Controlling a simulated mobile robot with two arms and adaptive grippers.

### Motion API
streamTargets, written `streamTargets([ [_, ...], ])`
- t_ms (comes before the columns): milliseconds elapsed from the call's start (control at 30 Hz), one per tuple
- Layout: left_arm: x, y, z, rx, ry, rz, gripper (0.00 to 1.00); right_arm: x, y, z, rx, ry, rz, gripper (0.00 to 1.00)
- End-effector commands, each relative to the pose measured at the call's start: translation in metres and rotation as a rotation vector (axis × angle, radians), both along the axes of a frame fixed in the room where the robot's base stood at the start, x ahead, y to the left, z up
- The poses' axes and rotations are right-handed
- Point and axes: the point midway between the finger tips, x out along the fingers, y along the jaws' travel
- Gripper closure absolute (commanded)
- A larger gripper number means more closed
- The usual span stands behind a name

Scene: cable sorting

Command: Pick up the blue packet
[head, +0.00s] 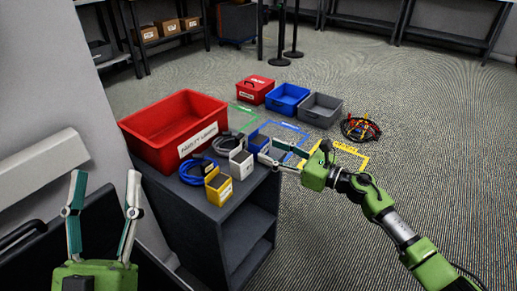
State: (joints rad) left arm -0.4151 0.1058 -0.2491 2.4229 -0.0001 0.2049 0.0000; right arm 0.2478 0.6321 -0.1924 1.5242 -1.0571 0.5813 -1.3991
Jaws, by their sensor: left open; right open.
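The blue packet (257,143) looks like a small upright box with a pale front. It stands at the back right edge of the dark shelf unit's top (205,199), last in a row behind a grey packet (241,164) and a yellow packet (219,189). My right gripper (268,149) is open, with its fingers reaching left beside the blue packet. I cannot tell whether they touch it or straddle it. My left gripper (104,186) is open and empty, pointing up at the lower left, well away from the packets.
A large red bin (150,122) and coiled cables, one blue (197,168), crowd the shelf top. On the floor stand a red box (256,90), a blue bin (287,98) and a grey bin (320,109). A cable coil (360,129) lies right of them.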

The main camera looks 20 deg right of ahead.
Motion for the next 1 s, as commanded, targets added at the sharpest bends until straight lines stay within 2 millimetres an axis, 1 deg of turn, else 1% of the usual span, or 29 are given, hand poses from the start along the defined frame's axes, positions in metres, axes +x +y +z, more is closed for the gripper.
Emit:
streamTargets([
  [100, -0.003, 0.0, 0.003, -0.007, -0.023, -0.001, 0.47, 0.007, 0.005, 0.0, -0.001, -0.001, 0.0, 0.53],
  [300, -0.02, 0.002, 0.022, -0.042, -0.14, -0.009, 0.47, 0.03, 0.023, 0.002, 0.002, -0.002, 0.0, 0.53],
  [400, -0.026, 0.003, 0.027, -0.053, -0.175, -0.01, 0.47, 0.038, 0.03, 0.002, 0.002, -0.001, 0.0, 0.53],
  [500, -0.029, 0.004, 0.03, -0.057, -0.192, -0.011, 0.47, 0.042, 0.033, 0.001, 0.001, 0.001, -0.001, 0.53],
  [700, -0.029, 0.004, 0.031, -0.057, -0.193, -0.011, 0.47, 0.042, 0.033, 0.001, 0.0, 0.001, -0.001, 0.53],
  [767, -0.029, 0.004, 0.031, -0.057, -0.193, -0.011, 0.47, 0.042, 0.033, 0.001, 0.0, 0.001, -0.001, 0.68],
  [800, -0.029, 0.004, 0.031, -0.057, -0.193, -0.011, 0.47, 0.042, 0.033, 0.001, 0.0, 0.001, -0.001, 0.74],
  [1000, -0.029, 0.004, 0.031, -0.057, -0.193, -0.011, 0.47, 0.041, 0.033, 0.001, 0.001, 0.001, -0.001, 0.74],
])
